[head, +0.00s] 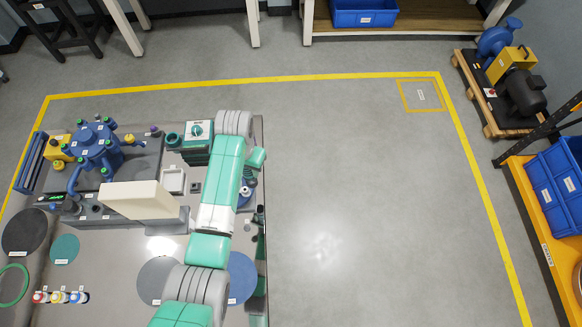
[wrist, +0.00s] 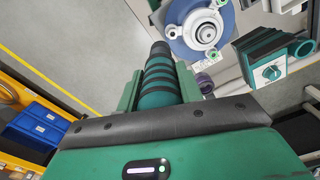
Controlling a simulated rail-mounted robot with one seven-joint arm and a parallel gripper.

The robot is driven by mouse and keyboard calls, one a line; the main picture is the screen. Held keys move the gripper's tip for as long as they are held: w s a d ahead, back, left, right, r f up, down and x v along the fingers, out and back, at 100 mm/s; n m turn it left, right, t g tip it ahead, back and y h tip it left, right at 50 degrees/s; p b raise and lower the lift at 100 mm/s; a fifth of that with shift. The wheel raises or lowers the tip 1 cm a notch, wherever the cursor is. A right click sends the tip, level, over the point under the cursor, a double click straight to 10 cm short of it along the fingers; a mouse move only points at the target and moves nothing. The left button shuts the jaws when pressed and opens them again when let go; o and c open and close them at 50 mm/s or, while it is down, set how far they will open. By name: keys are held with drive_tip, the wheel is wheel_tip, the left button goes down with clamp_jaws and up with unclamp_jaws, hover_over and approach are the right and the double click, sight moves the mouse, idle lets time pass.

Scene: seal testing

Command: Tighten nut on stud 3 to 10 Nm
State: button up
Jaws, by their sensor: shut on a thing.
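My gripper (wrist: 158,78) is shut on a dark green and black ribbed handle (wrist: 160,84), seen in the wrist view. The handle looks like part of a hand tool; its far end is not clear. In the head view my arm hides most of the gripper and the handle. The blue vessel (head: 95,146) with several green-topped studs stands at the left of the bench, apart from my gripper. The stud numbers are too small to read, so I cannot tell which is stud 3.
A green box with a dial (head: 198,131) stands right of the vessel; it also shows in the wrist view (wrist: 272,70). A blue round part with a grey centre (wrist: 205,30) lies beyond the handle. A cream panel (head: 140,199) stands before the vessel. The floor right of the bench is clear.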

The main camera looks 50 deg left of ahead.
drive_tip(key=f+b, duration=0.1)
drive_tip(key=s+a+f+b, duration=0.1)
drive_tip(key=b, duration=0.1)
drive_tip(key=s+a+f+b, duration=0.1)
drive_tip(key=f, duration=0.1)
drive_tip(key=shift+s+b, duration=0.15)
drive_tip(key=shift+b, duration=0.2)
idle(0.4)
drive_tip(key=shift+f+b, duration=0.65)
drive_tip(key=shift+f, duration=0.45)
idle(1.1)
drive_tip(key=shift+f+p, duration=0.15)
drive_tip(key=shift+p, duration=0.2)
idle(1.0)
wheel_tip(320, 180, up, 5)
drive_tip(key=p, duration=0.5)
